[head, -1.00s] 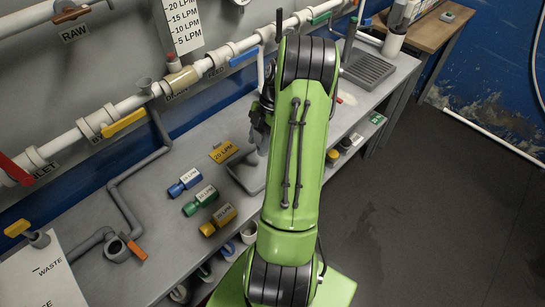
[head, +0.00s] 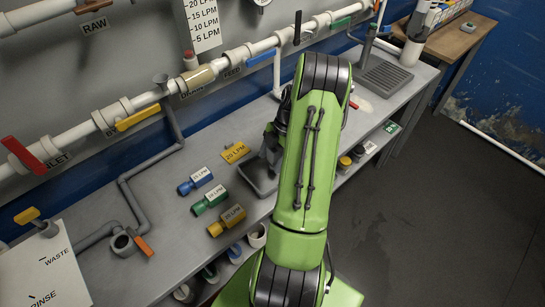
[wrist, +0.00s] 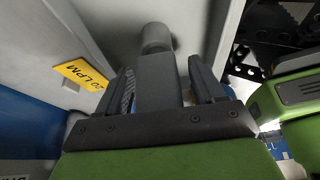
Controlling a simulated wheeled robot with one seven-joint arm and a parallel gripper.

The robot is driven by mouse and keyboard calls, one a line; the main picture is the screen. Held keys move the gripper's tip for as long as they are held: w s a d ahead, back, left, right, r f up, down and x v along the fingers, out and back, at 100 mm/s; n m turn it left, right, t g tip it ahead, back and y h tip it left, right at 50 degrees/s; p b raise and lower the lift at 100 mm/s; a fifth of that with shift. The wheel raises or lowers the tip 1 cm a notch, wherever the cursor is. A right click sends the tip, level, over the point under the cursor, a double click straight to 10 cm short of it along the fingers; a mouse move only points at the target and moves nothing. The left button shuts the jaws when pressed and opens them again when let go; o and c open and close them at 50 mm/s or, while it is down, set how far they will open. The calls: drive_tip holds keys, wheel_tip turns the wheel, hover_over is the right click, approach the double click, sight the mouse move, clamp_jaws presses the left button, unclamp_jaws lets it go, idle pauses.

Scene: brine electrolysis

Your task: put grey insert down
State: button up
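The grey insert (wrist: 157,80) shows in the wrist view as a grey block with a round end. It sits between the two fingers of my gripper (wrist: 162,85), which look closed on its sides. In the head view my gripper (head: 270,145) is partly hidden by my green arm, just above a grey tray (head: 247,181) on the bench. The insert cannot be made out clearly in the head view. Whether it touches the tray or bench is unclear.
Blue (head: 195,181), green (head: 210,200) and yellow (head: 227,220) inserts lie left of the tray. A yellow 20 LPM tag (head: 235,152) lies behind it. Pipes (head: 150,97) with valves run along the wall. A drain grate (head: 385,78) is farther right.

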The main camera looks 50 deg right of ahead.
drive_tip(key=shift+r+p, duration=0.3)
drive_tip(key=p+v, duration=0.2)
drive_tip(key=v, duration=1)
drive_tip(key=w+a+r+m+h, duration=0.25)
drive_tip(key=w+a+r, duration=0.25)
drive_tip(key=a+r, duration=0.35)
drive_tip(key=a+r+m+h, duration=0.1)
drive_tip(key=a+r+m, duration=0.35)
drive_tip(key=a, duration=0.75)
drive_tip(key=s+a+r+m+t, duration=0.2)
drive_tip(key=s+a+m+t, duration=0.2)
drive_tip(key=s+a+m, duration=0.3)
drive_tip(key=s+a+h, duration=0.1)
drive_tip(key=s+a, duration=0.4)
drive_tip(key=a, duration=0.2)
drive_tip(key=shift+s+r+m, duration=0.25)
drive_tip(key=shift+s+m, duration=0.05)
drive_tip(key=shift+m, duration=0.1)
